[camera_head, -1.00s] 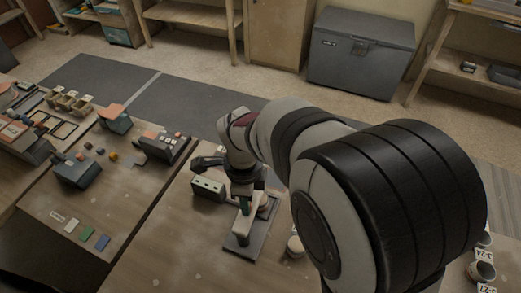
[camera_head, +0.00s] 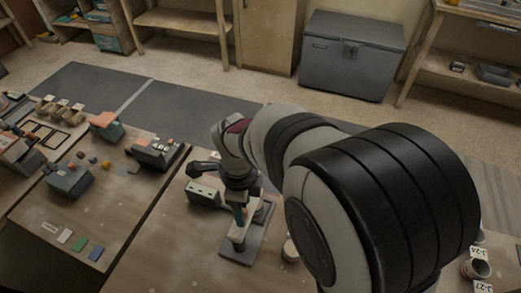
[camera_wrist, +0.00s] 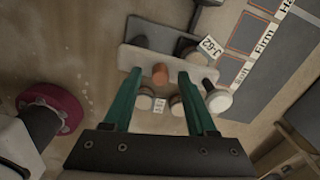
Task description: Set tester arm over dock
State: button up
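The tester (camera_head: 239,254) stands on a dark base plate in the head view, with a pale bar on it under my gripper (camera_head: 239,213). In the wrist view a light grey bar (camera_wrist: 190,72) crosses ahead of my gripper (camera_wrist: 159,73). I cannot tell whether the fingertips are level with the peg. I cannot make out which part is the dock.
Small labelled cups (camera_wrist: 144,102) stand close by the bar. A grey-green box (camera_head: 203,193) sits left of the tester. A cup (camera_head: 291,249) stands to its right, near my arm. More labelled cups (camera_head: 476,268) are at far right.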

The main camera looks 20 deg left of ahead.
notch_tip(320, 180, up, 16)
jog(key=s+d+f+n, duration=0.1)
jog(key=s+d+n, duration=0.15)
jog(key=d, duration=0.55)
jog(key=s+d+f+n, duration=0.1)
jog(key=s+d+n, duration=0.15)
jog(key=d, duration=0.55)
jog(key=s+d+f+n+y, duration=0.1)
jog(key=s+d+f+n, duration=0.4)
jog(key=s, duration=0.3)
jog(key=shift+d+y, duration=0.25)
jog(key=shift+y, duration=0.15)
jog(key=shift+f, duration=0.1)
dwell(0.6)
